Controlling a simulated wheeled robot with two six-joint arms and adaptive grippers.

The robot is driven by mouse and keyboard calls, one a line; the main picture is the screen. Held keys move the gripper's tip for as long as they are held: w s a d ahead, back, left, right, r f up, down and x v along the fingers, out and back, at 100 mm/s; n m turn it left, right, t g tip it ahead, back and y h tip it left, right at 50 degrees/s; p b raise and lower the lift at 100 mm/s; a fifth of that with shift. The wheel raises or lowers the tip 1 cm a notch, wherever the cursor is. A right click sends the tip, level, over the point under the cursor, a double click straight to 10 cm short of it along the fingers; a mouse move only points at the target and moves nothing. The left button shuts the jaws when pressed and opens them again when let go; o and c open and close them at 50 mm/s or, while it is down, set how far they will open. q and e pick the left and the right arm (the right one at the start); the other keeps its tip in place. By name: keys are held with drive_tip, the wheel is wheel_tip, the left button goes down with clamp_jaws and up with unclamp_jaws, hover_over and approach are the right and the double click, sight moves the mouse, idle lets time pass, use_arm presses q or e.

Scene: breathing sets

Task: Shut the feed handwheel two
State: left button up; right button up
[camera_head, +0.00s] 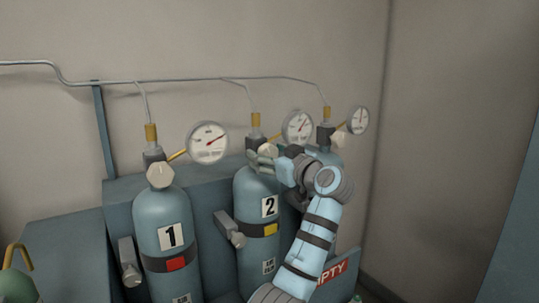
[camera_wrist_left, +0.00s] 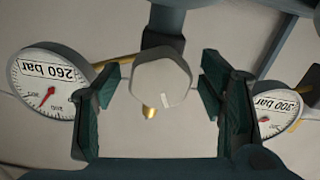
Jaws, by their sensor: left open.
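Cylinder 2 (camera_head: 258,215) is a blue-grey bottle with a "2" label and a yellow patch, standing in the middle of the row. Its pale, faceted handwheel (camera_head: 268,150) is at the valve on top. My left gripper (camera_head: 263,158) is at this valve, reaching in from the right. In the left wrist view, the handwheel (camera_wrist_left: 162,76) lies between the two open green fingers (camera_wrist_left: 160,92), with a visible gap on both sides. A small pale mark shows on its face. My right gripper is not in view.
Cylinder 1 (camera_head: 165,225), with a red patch and its own handwheel (camera_head: 160,174), stands to the left. Gauges (camera_head: 208,143) and (camera_head: 298,127) flank the valve of cylinder 2. A third cylinder is mostly hidden behind my arm. An "EMPTY" sign (camera_head: 333,271) is partly covered.

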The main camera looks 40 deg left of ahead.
use_arm(q)
drive_tip(key=c, duration=1.2)
drive_tip(key=shift+o, duration=0.2)
drive_tip(key=m+p, duration=0.3)
drive_tip(key=shift+r+m, duration=0.3)
drive_tip(key=shift+f+m+p, duration=0.1)
drive_tip(key=shift+m+p, duration=0.45)
drive_tip(key=shift+m, duration=0.05)
drive_tip(key=shift+f, duration=0.25)
drive_tip(key=o, duration=1.2)
drive_tip(key=shift+c, duration=0.2)
drive_tip(key=shift+d, duration=0.1)
